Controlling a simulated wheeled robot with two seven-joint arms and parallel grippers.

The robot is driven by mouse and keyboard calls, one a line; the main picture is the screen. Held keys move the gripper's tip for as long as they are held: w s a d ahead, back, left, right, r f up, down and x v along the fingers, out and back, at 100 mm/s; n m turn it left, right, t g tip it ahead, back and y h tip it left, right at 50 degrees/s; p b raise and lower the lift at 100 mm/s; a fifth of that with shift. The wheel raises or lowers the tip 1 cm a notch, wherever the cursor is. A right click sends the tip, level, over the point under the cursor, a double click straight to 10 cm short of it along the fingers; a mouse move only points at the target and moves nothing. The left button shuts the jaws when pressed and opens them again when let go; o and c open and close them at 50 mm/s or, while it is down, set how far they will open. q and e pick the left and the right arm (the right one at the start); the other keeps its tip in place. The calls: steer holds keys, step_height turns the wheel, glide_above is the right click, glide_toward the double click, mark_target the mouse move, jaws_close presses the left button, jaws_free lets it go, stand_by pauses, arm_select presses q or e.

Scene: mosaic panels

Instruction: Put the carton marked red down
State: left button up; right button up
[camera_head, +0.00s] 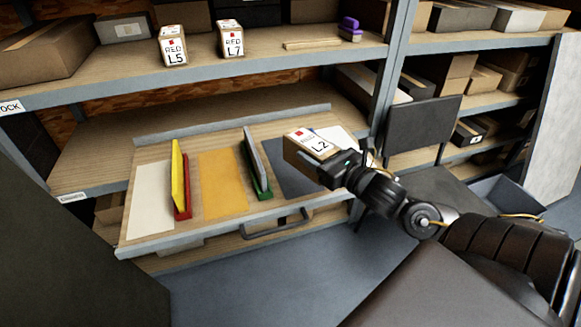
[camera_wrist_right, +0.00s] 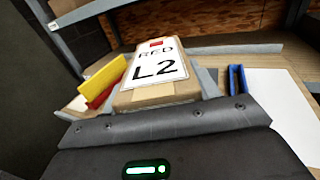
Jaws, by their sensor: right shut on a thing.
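A brown carton with a white label reading L2 and a red mark (camera_head: 308,146) is held at the far right part of the pull-out board (camera_head: 187,235). It appears raised over the dark grey panel (camera_head: 291,182). My right gripper (camera_head: 338,168) is shut on this carton. In the right wrist view the carton's label reads RED L2 (camera_wrist_right: 157,68), and the carton sits just beyond the gripper's dark edge; the fingertips are hidden there. Cartons marked RED L5 (camera_head: 173,46) and RED L7 (camera_head: 231,39) stand on the upper shelf. My left gripper is out of view.
The board also has a white panel (camera_head: 153,198) and a yellow panel (camera_head: 222,183). Yellow-and-red uprights (camera_head: 180,182) and green-and-grey uprights (camera_head: 256,165) stand between panels. A blue upright (camera_wrist_right: 238,80) shows in the wrist view. A dark handle (camera_head: 275,228) is on the front edge.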

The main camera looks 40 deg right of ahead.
steer(key=shift+w+d+f, duration=0.85)
steer(key=shift+w+f, duration=1.2)
steer(key=shift+w, duration=0.1)
steer(key=shift+w+d+f, duration=0.8)
steer(key=shift+w+f, duration=1.2)
steer(key=shift+w, duration=0.2)
steer(key=shift+w+d+f, duration=0.85)
steer(key=shift+w+f, duration=1.2)
steer(key=shift+w, duration=0.1)
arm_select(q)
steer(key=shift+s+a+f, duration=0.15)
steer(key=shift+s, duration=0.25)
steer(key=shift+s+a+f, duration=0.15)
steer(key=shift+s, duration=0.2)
arm_select(e)
steer(key=shift+f, duration=0.2)
steer(key=shift+f, duration=0.1)
steer(key=o, duration=1.6)
steer(key=shift+s+f, duration=0.1)
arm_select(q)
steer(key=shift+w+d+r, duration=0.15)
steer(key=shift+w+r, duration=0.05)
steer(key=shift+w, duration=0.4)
